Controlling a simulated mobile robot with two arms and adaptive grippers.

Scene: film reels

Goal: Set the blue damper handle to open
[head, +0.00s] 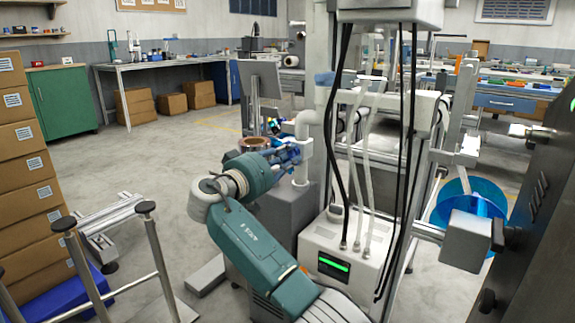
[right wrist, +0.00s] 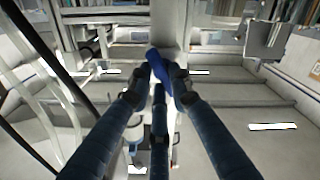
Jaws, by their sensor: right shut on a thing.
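The blue damper handle (right wrist: 154,57) shows in the right wrist view as a short, dark blue bar, slightly tilted, between my fingertips. My right gripper (right wrist: 159,84) has its dark blue fingers closed around it, and they hide part of it. In the head view my right gripper (head: 290,155) is beside the white bent pipe (head: 303,130) on the grey cabinet; the handle cannot be told apart from the blue fingers there. My left gripper is not in view.
A white box with a green display (head: 333,266) and hanging hoses stands right of my arm. A copper-coloured reel (head: 254,144) is just behind my wrist. Stacked cartons (head: 28,170) and metal posts (head: 148,207) stand at the left.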

